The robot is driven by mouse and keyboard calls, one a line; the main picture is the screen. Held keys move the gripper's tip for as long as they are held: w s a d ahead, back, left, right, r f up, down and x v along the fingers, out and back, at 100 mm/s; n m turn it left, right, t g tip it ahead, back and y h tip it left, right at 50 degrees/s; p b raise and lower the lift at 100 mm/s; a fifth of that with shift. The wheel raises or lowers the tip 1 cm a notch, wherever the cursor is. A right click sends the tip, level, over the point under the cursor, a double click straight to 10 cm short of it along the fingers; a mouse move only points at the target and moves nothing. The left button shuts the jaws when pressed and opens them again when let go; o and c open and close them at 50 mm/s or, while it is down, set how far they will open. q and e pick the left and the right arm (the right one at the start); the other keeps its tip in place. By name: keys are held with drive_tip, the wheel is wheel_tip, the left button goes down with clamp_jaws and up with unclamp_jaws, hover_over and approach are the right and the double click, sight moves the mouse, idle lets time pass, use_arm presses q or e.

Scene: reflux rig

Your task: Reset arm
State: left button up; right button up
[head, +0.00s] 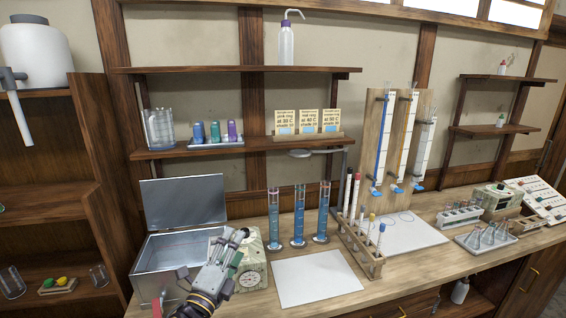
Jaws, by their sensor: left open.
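My left gripper (233,244) reaches up from the bottom of the head view, its dark fingers apart and nothing seen between them. It is in front of the right side of an open metal box (160,268) with its lid (183,203) raised. A pale green device with a round dial (250,281) is just right of the gripper and partly hidden by it. My right gripper is not in view.
Three cylinders with blue liquid (298,222) stand behind a blank white sheet (315,277). A wooden rack with rods (376,268) stands right of the sheet. Tall tubes on a wooden board (400,140), another tube rack (460,215) and a tray (487,238) are further right.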

use_arm(q)
drive_tip(key=s+a+f+n+g+y, duration=0.3)
drive_tip(key=a+f+n+g, duration=0.1)
drive_tip(key=f+n, duration=0.35)
drive_tip(key=s+a+f+n+g+y, duration=0.3)
drive_tip(key=s+a+f+n+y, duration=0.15)
drive_tip(key=f+n, duration=0.3)
drive_tip(key=s+f+n+g+h, duration=0.1)
drive_tip(key=s+f+n+g, duration=0.2)
drive_tip(key=s+f+g, duration=0.45)
drive_tip(key=s+f+n+g+h, duration=0.15)
drive_tip(key=s+f+n, duration=0.3)
drive_tip(key=s, duration=0.55)
wheel_tip(320, 180, down, 33)
drive_tip(key=s+m+g, duration=0.1)
drive_tip(key=s, duration=0.2)
drive_tip(key=s+a+f, duration=0.2)
drive_tip(key=s+f, duration=0.8)
drive_tip(key=s+a+f+g, duration=0.1)
drive_tip(key=s+a+f, duration=0.2)
drive_tip(key=s+f, duration=0.6)
drive_tip(key=s, duration=0.2)
drive_tip(key=shift+s+f+y, duration=0.3)
drive_tip(key=shift+f, duration=0.05)
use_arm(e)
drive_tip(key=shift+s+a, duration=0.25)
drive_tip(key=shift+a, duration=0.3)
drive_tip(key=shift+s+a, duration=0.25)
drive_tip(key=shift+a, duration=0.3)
